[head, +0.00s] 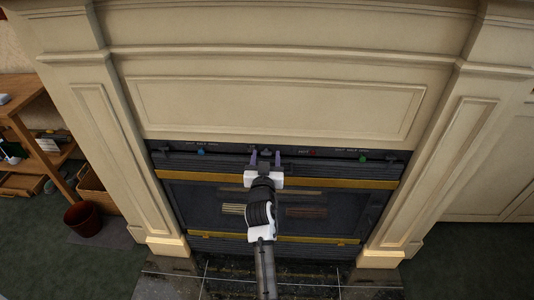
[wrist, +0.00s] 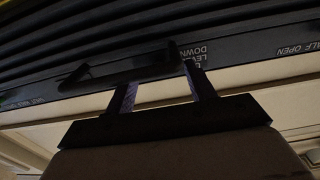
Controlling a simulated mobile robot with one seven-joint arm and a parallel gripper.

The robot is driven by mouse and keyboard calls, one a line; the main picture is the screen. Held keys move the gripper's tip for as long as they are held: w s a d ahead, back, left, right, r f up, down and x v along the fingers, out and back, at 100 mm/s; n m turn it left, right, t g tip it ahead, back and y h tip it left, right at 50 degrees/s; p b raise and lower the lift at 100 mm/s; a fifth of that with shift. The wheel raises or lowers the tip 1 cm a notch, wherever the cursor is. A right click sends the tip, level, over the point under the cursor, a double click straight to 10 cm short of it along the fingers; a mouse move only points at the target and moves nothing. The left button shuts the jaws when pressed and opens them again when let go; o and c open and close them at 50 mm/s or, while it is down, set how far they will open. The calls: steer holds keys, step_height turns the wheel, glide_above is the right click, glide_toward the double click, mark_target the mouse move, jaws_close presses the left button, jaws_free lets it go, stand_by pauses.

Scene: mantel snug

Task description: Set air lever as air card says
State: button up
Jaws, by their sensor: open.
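The dark stove front (head: 190,207) is set in the mantel, with a labelled strip along its top edge. Small coloured pieces sit on this strip: blue (head: 201,152), red (head: 312,152) and green (head: 362,157). I cannot tell which is the air lever. My gripper (head: 266,158) is open at the middle of the strip, with a small dark piece between its fingertips. In the wrist view, a dark bar-shaped handle (wrist: 120,73) lies just beyond the open fingers; contact is unclear. Lettering there reads partly "LEVER DOWN" and "HALF OPEN". I cannot identify an air card.
The cream mantel (head: 275,105) frames the stove, with pillars on both sides. Brass-coloured rails (head: 200,176) cross the stove front. A wooden shelf (head: 30,140) and a dark red bucket (head: 82,219) stand at left. The green floor at right is clear.

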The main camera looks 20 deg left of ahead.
steer(key=shift+s, duration=0.1)
steer(key=c, duration=1)
steer(key=n+p, duration=0.1)
steer(key=n, duration=0.1)
steer(key=shift+r+n, duration=0.15)
steer(key=shift+n, duration=0.15)
steer(key=shift+a+n, duration=0.1)
steer(key=shift+n, duration=0.9)
steer(key=o, duration=1)
